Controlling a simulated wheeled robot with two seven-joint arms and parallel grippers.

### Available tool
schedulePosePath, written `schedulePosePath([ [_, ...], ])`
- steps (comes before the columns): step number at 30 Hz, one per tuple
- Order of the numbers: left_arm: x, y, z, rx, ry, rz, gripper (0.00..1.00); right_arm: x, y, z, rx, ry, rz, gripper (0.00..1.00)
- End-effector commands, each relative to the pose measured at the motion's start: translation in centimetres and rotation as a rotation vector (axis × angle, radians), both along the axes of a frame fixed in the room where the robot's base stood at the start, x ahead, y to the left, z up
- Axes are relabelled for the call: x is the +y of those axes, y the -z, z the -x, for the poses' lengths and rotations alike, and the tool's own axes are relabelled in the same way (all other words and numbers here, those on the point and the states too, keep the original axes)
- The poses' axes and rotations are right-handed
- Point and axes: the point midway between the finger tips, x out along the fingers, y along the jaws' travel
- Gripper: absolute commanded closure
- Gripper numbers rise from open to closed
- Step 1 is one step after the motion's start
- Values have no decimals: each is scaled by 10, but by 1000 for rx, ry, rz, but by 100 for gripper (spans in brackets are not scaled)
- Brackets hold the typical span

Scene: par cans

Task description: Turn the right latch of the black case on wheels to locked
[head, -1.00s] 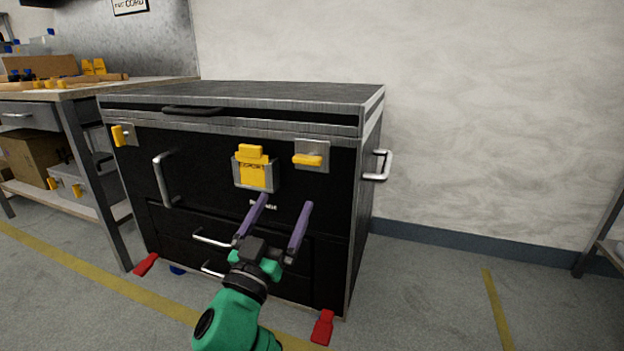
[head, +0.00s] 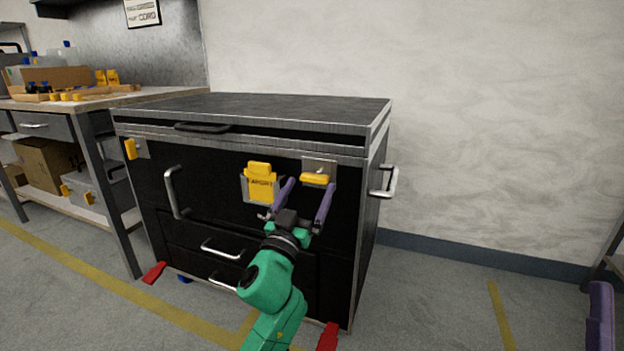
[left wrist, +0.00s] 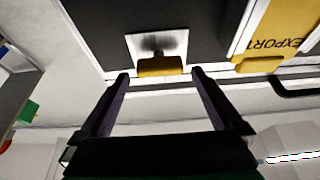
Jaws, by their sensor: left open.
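The black case on wheels (head: 230,215) stands against the wall. Its right latch (head: 314,179) is a yellow handle on a metal plate, lying roughly level in the head view. It also shows in the left wrist view (left wrist: 160,67). My left gripper (head: 310,185) is open and empty in front of the latch. In the left wrist view its fingertips (left wrist: 160,75) lie to either side of the yellow handle, with gaps on both sides; I cannot tell whether they reach around it. A purple finger of my right gripper (head: 600,315) shows at the lower right edge.
A yellow "EXPORT" piece (head: 259,184) sits just left of the right latch. The left latch (head: 131,149) has an upright yellow handle. A side handle (head: 388,182) sticks out on the right.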

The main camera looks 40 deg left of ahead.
Motion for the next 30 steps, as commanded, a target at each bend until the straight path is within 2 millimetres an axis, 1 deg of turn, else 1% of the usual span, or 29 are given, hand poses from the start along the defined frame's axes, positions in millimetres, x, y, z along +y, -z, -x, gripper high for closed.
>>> schedulePosePath([
  [1, 2, -4, -5, -1, 1, -2, 0, 2, 12, -6, 46, -4, 9, 0],
  [3, 4, -7, -12, -1, 1, -2, 0, 5, 28, -11, 99, -10, 19, 0],
  [7, 7, -10, -20, 0, 1, 0, 0, 9, 51, -18, 173, -18, 33, 0],
  [11, 8, -11, -24, 0, 1, 0, 0, 10, 62, -20, 205, -21, 38, 0],
  [17, 8, -10, -24, 0, 1, 0, 0, 10, 63, -21, 208, -22, 39, 0],
  [18, 8, -10, -24, 0, 1, 0, 8, 10, 63, -21, 208, -22, 39, 0],
  [20, 8, -10, -24, 0, 1, 0, 31, 10, 63, -21, 208, -22, 39, 0],
  [21, 8, -10, -24, 0, 1, 0, 46, 10, 63, -21, 208, -22, 39, 0],
  [23, 8, -10, -24, 0, 1, 0, 69, 10, 63, -21, 207, -21, 39, 0],
  [24, 8, -10, -24, 0, 1, 0, 76, 10, 63, -21, 207, -21, 39, 0],
  [30, 8, -11, -24, 2, 1, -5, 76, 10, 63, -21, 209, -22, 38, 0],
])
